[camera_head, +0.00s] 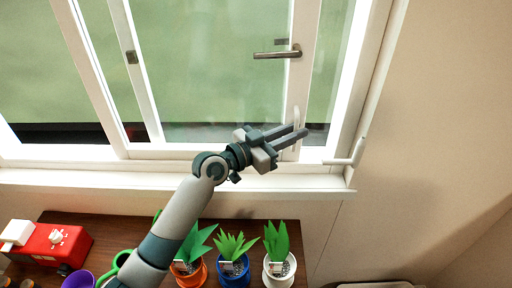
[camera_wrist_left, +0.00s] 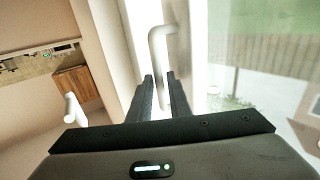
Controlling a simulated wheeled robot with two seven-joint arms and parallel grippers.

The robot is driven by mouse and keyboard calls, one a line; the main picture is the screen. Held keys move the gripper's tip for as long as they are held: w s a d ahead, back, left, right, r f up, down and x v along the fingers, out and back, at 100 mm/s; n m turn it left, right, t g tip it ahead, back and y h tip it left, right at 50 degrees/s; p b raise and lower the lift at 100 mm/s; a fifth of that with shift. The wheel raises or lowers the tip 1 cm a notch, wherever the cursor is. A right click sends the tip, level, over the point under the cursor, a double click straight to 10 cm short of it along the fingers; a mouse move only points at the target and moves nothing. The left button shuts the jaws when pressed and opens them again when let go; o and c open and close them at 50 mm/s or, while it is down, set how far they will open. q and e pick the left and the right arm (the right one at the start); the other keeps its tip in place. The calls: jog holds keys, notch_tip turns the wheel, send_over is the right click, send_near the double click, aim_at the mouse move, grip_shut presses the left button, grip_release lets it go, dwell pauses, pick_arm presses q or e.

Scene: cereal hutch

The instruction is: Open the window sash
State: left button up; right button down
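The window sash (camera_head: 299,85) is a white-framed glass panel on the right of the window in the head view. It has a metal lever handle (camera_head: 278,53) and, lower down, a white upright pull handle (camera_head: 296,122). My left gripper (camera_head: 298,133) is at the lower part of this pull handle, its two fingers apart. In the left wrist view the white pull handle (camera_wrist_left: 161,65) shows between the open fingers (camera_wrist_left: 163,90), which do not visibly clamp it. The handle's lower end is partly hidden in both views. My right gripper is not in view.
A second white handle (camera_head: 352,156) projects at the frame's lower right corner. Below the sill (camera_head: 110,180), a brown surface (camera_head: 122,230) holds several potted plants (camera_head: 233,262), a red toy-like machine (camera_head: 52,243) and a purple cup (camera_head: 78,280). The wall at right is bare.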

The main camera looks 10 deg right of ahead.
pick_arm(q)
jog(key=b+v, duration=0.5)
jog(key=v, duration=1.1)
jog(key=shift+a+b, duration=0.25)
jog(key=shift+b, duration=0.15)
jog(key=shift+s+f, duration=0.15)
